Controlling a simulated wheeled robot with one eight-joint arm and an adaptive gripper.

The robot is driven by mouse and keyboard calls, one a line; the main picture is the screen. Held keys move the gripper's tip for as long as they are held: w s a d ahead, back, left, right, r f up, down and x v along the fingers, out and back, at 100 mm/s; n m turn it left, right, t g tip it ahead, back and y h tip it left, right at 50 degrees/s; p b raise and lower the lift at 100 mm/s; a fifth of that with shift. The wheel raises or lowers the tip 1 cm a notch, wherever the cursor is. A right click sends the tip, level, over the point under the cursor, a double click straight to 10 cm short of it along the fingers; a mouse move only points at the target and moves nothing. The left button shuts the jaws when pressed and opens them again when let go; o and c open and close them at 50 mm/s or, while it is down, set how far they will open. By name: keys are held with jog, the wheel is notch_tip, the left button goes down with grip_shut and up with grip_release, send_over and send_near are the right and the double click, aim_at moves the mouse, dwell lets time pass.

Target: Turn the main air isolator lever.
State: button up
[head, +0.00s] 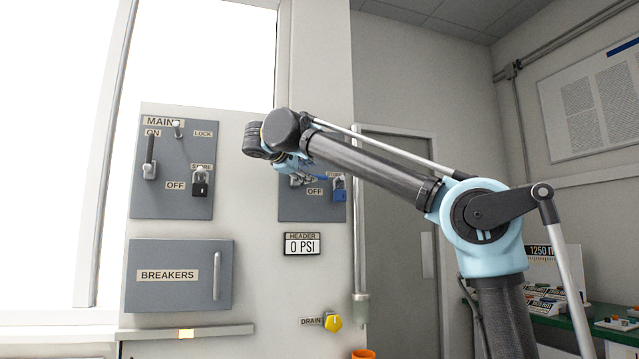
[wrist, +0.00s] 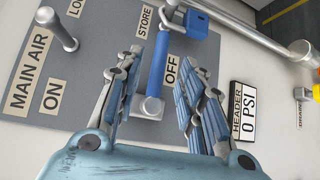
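The main air isolator lever (wrist: 158,62) has a blue handle and a silver hub on a grey panel (wrist: 110,32). In the wrist view the handle runs from the hub up the picture, beside the OFF label (wrist: 171,70). My gripper (wrist: 162,68) is open, with a finger on each side of the lever; I cannot tell whether either touches it. In the head view my gripper (head: 294,168) is in front of the panel and hides much of it. A bit of the blue handle (head: 321,178) shows to its right.
A blue padlock (wrist: 188,23) hangs by the STORE label, close to the handle's far end. A silver post (wrist: 58,30) sticks out of the panel. The header gauge (head: 302,244) reads 0 PSI. The MAIN electrical panel (head: 172,205) with a black lever is left.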

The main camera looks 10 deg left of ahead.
aim_at(316, 176)
jog(key=x, duration=0.7)
jog(key=shift+w+d+f, duration=0.1)
jog(key=shift+w, duration=0.1)
grip_shut()
